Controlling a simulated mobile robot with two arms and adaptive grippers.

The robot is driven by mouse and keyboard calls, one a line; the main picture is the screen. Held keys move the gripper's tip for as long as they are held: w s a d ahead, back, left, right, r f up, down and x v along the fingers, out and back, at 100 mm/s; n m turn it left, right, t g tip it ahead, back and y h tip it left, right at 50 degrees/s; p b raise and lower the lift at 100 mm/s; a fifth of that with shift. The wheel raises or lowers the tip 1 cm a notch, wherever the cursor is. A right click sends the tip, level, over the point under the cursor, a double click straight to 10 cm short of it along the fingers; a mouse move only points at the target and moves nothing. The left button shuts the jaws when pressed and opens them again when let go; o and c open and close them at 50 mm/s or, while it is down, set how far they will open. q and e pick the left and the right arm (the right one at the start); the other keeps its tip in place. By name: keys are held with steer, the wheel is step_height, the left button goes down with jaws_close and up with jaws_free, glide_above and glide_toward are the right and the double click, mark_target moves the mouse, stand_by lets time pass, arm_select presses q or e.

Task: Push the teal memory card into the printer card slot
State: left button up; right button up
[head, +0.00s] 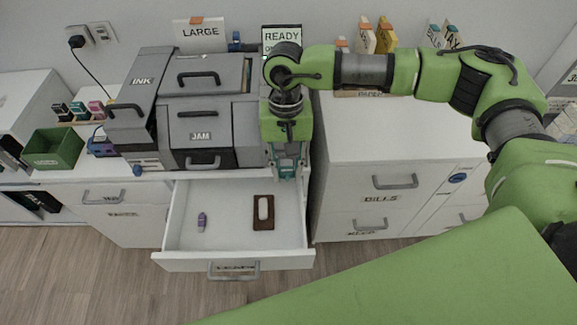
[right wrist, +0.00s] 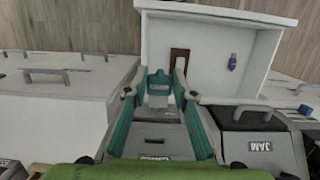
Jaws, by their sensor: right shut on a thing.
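The right gripper (head: 287,170) reaches down at the right side of the grey printer (head: 205,110), just behind the open drawer. In the right wrist view its teal fingers (right wrist: 158,92) are shut on the teal memory card (right wrist: 158,88), which has a pale patch. Below the card in that view is a grey card unit (right wrist: 155,135) with a partly readable label, perhaps CARD, and a small dark mark that may be the slot. The card appears outside it; whether they touch cannot be told. In the head view the arm hides most of this unit. The left gripper is not in view.
An open white drawer (head: 235,235) holds a small purple item (head: 202,222) and a brown plate with a pale oval (head: 263,212). A READY sign (head: 282,38) stands behind the gripper. A green bin (head: 53,148) is at left. The right cabinet top (head: 400,130) is largely clear.

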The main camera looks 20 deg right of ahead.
steer(key=shift+w+d, duration=0.3)
steer(key=shift+w, duration=0.65)
steer(key=shift+w+d, duration=0.25)
steer(key=shift+w, duration=0.65)
steer(key=shift+w+d, duration=0.3)
steer(key=shift+w, duration=0.65)
steer(key=shift+b, duration=1.15)
steer(key=shift+w+d+b, duration=0.25)
steer(key=shift+w+b, duration=0.45)
steer(key=shift+w, duration=0.3)
steer(key=shift+w+d+b, duration=0.2)
steer(key=shift+w+b, duration=0.15)
steer(key=shift+w, duration=0.25)
steer(key=o, duration=0.9)
